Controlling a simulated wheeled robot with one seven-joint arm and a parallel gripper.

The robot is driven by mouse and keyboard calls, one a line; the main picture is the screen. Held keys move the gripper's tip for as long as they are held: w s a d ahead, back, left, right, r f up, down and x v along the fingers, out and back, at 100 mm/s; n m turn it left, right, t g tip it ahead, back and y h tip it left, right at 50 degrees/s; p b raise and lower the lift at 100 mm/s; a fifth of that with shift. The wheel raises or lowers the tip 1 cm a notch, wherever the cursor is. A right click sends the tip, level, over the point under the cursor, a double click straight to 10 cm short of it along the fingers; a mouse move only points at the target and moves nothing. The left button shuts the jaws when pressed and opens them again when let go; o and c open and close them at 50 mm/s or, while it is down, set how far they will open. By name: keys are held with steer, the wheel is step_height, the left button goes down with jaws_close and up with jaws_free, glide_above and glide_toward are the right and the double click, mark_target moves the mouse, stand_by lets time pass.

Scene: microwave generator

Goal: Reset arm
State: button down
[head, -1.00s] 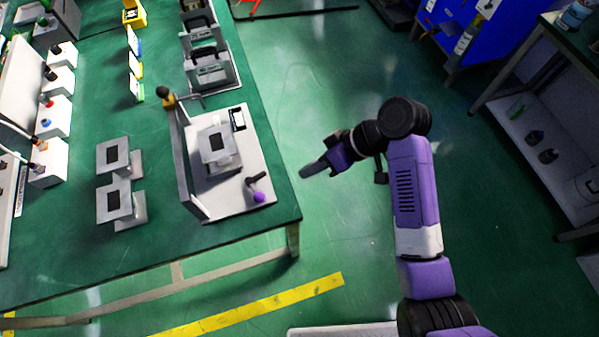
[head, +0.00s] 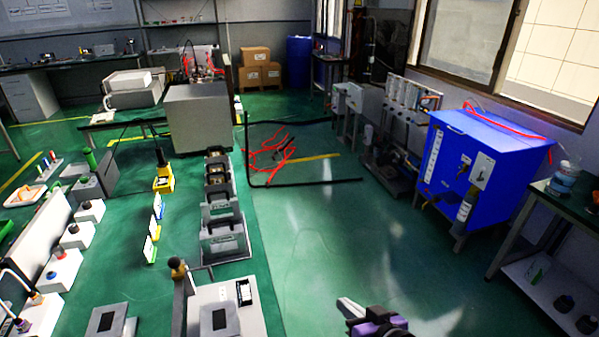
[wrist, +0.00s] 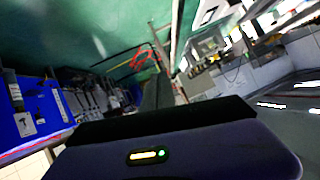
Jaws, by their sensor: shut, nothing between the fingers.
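My gripper (head: 350,307) shows at the bottom of the head view, right of the green bench, over open floor. Its grey fingers are together with nothing between them. Most of my arm is below the edge of the head view. In the wrist view the dark fingers (wrist: 158,93) point away from the camera, tilted, with the room beyond them, and they touch nothing.
The green bench (head: 262,300) with grey fixtures lies left of my gripper. A blue cabinet (head: 470,165) stands to the right, beside a shelf table (head: 555,240). Red hoses (head: 270,150) lie on the floor ahead. The green floor between (head: 330,240) is clear.

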steer(key=s+d+r+t+h, duration=0.1)
steer(key=s+d+r, duration=0.1)
steer(key=s, duration=1)
steer(key=s+d+r+m+t+h, duration=0.1)
steer(key=s+d+r+h, duration=0.1)
steer(key=s, duration=1.1)
steer(key=s+d+r+m+t+h, duration=0.1)
steer(key=s+d, duration=0.4)
steer(key=s, duration=0.8)
step_height(320, 180, up, 3)
steer(key=shift+s+d+f+t+h, duration=0.1)
steer(key=shift+s+d+t+h, duration=0.25)
steer(key=shift+h, duration=0.35)
